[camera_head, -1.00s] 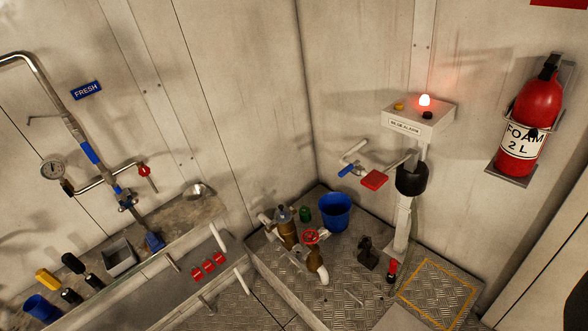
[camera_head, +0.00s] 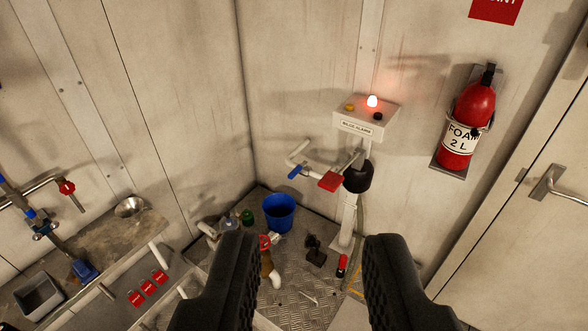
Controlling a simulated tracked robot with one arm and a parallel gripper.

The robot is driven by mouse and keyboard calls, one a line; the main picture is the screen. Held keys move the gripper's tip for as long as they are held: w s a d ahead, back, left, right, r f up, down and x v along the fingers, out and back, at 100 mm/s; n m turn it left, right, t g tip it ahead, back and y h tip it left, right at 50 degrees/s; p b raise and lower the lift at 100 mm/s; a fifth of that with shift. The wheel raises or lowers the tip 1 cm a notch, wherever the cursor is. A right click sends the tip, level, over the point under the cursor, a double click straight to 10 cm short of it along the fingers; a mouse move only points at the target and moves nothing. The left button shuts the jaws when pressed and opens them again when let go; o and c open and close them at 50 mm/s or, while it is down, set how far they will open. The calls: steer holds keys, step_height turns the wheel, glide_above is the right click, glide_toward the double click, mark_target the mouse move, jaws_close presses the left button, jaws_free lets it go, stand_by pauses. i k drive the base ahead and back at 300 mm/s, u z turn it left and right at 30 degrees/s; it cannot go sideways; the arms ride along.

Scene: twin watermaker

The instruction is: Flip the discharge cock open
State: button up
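My gripper (camera_head: 316,250) reaches in from the bottom with its two black fingers wide apart and nothing between them. Beyond it, a pale pipe (camera_head: 297,150) in the corner carries a small blue lever (camera_head: 298,170) and a red flat piece (camera_head: 330,181). These sit left of a black cylinder (camera_head: 358,178) on a white post. A valve with a red handwheel (camera_head: 265,241) stands lower down, partly hidden by the left finger. No readable label marks the discharge cock, so I cannot tell which fitting it is. The gripper appears well short of all these fittings.
A bilge alarm box (camera_head: 366,120) with a lit red lamp tops the post. A blue bucket (camera_head: 280,212) stands on the raised floor. A fire extinguisher (camera_head: 468,125) and a door (camera_head: 530,230) are at right; a bench with a grey bin (camera_head: 37,297) is at left.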

mark_target(293, 173)
steer(key=z, duration=0.1)
steer(key=k, duration=0.9)
steer(key=u, duration=0.2)
steer(key=i, duration=0.9)
steer(key=z, duration=0.05)
steer(key=k, duration=0.65)
steer(key=z, duration=0.25)
steer(key=i, duration=1.4)
steer(key=u, duration=0.25)
